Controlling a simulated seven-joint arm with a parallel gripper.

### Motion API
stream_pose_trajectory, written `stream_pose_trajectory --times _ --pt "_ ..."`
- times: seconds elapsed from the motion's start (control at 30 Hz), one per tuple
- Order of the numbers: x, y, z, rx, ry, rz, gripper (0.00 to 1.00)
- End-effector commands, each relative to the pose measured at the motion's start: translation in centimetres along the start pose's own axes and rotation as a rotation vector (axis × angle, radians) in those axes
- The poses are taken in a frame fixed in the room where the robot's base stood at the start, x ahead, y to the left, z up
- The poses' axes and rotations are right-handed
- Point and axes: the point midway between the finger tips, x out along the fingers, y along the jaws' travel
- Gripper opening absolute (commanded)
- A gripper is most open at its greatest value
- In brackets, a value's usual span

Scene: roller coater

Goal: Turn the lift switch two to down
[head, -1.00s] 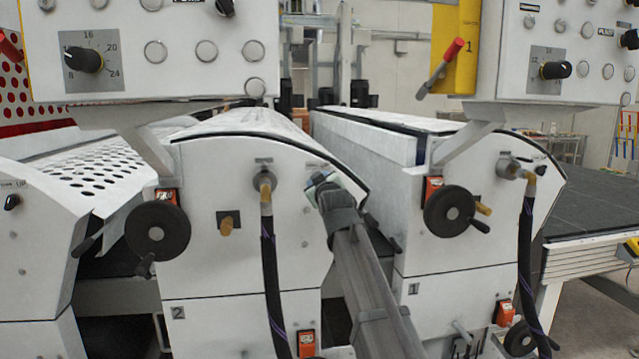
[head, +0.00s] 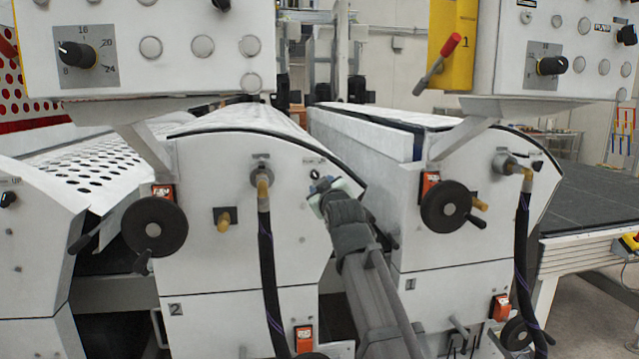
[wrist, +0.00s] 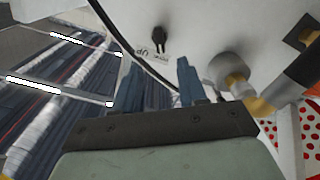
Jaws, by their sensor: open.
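The lift switch (head: 315,174) is a small black knob on the white end panel of machine two, right of the yellow fitting and hose. In the wrist view the switch (wrist: 160,40) is a dark lever beside a small label that reads UP, with a second word too blurred to read for certain. My gripper (head: 323,189) is just below and right of the switch in the head view. In the wrist view its two blue-grey fingers (wrist: 158,68) are spread and empty. Their tips stop short of the switch, with no visible contact.
A black hose (head: 267,260) hangs left of my arm from a yellow fitting (head: 263,183). A black handwheel (head: 154,227) stands out farther left. Machine one's panel and handwheel (head: 447,206) are close on the right.

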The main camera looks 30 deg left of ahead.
Motion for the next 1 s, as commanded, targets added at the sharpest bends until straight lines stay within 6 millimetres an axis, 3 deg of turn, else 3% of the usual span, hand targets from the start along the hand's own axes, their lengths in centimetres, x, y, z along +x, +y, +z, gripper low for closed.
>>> stream_pose_trajectory --times 0.1,0.3,1.0 --pt "-2.6 -0.1 0.1 0.0 0.001 0.001 0.41" --pt "-4.2 0.0 0.0 0.0 0.0 0.0 0.41" --pt "-4.2 -0.1 0.2 0.044 -0.01 -0.005 0.41"
